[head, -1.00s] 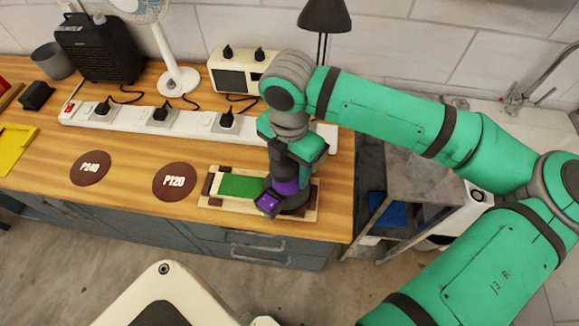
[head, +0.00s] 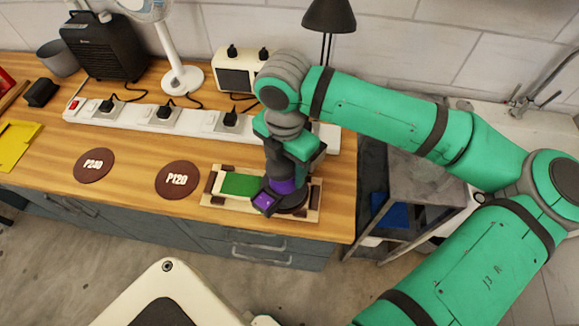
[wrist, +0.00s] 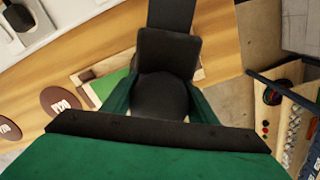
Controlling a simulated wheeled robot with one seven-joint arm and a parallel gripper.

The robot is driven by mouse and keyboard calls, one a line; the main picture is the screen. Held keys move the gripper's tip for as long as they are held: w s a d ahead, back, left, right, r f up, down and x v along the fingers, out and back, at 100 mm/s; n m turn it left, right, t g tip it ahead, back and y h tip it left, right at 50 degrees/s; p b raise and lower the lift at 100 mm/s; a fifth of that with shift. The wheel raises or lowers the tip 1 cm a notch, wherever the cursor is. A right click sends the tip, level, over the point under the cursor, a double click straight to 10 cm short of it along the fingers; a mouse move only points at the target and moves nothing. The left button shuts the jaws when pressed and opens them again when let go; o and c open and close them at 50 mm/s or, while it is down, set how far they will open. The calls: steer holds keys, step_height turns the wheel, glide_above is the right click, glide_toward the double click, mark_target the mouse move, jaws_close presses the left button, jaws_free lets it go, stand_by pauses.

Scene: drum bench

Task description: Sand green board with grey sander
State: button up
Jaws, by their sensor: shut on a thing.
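The green board (head: 240,184) lies flat in a pale wooden frame (head: 225,209) with brown corner blocks, near the bench's front right. The board's right part is hidden under a sander (head: 265,201). The sander has a purple body and a dark grey round base, and it stands on the board's right side. My gripper (head: 287,172) is above the sander, pointing down and shut on it. In the wrist view a dark grey shape fills the middle, and a strip of the green board (wrist: 105,84) shows to its left. I cannot tell whether the pad presses on the board.
Two brown sanding discs, P240 (head: 94,165) and P120 (head: 177,180), lie left of the frame. A white power strip (head: 190,121) with plugs runs behind. A fan (head: 183,78), a cream socket box (head: 236,73) and a black lamp (head: 328,18) stand at the back.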

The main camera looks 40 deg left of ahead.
steer(key=shift+s+a, duration=0.35)
steer(key=shift+a, duration=0.25)
steer(key=shift+s+a, duration=0.2)
steer(key=shift+a, duration=0.15)
steer(key=shift+s+a+r, duration=0.1)
steer(key=shift+s+a, duration=0.25)
steer(key=shift+a, duration=0.3)
steer(key=shift+s+a, duration=0.35)
steer(key=shift+a, duration=0.25)
steer(key=shift+s+a, duration=0.2)
steer(key=shift+a, duration=0.1)
steer(key=shift+s+a, duration=0.1)
steer(key=shift+a, duration=0.1)
